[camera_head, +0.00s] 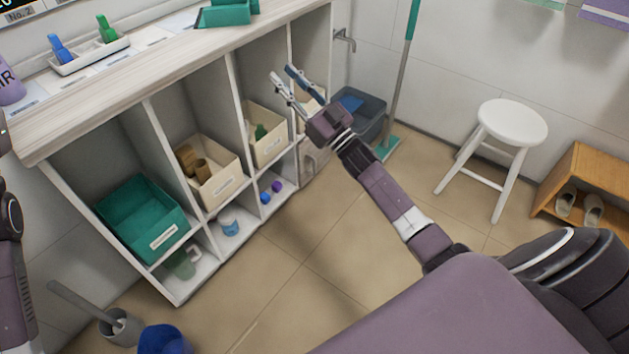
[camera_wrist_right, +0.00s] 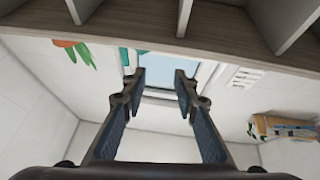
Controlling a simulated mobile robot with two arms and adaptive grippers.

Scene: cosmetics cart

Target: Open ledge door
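My right gripper (camera_head: 281,71) reaches up in front of the right part of the white shelf unit (camera_head: 151,130). Its two fingers are apart with nothing visible between them. In the right wrist view its open fingers (camera_wrist_right: 158,73) point toward a pale framed panel, which I cannot identify. No ledge door can be made out for sure; the shelf compartments that show are open-fronted, and the gripper hides part of the right-hand ones. My left gripper is not in view; only part of the left arm shows at the left edge.
A teal bin (camera_head: 143,217) and cream bins (camera_head: 213,172) sit in the shelf unit. A mop (camera_head: 399,85), a grey bucket (camera_head: 367,117), a white stool (camera_head: 511,121) and a wooden rack with slippers (camera_head: 593,180) stand to the right. Floor before the shelves is mostly clear.

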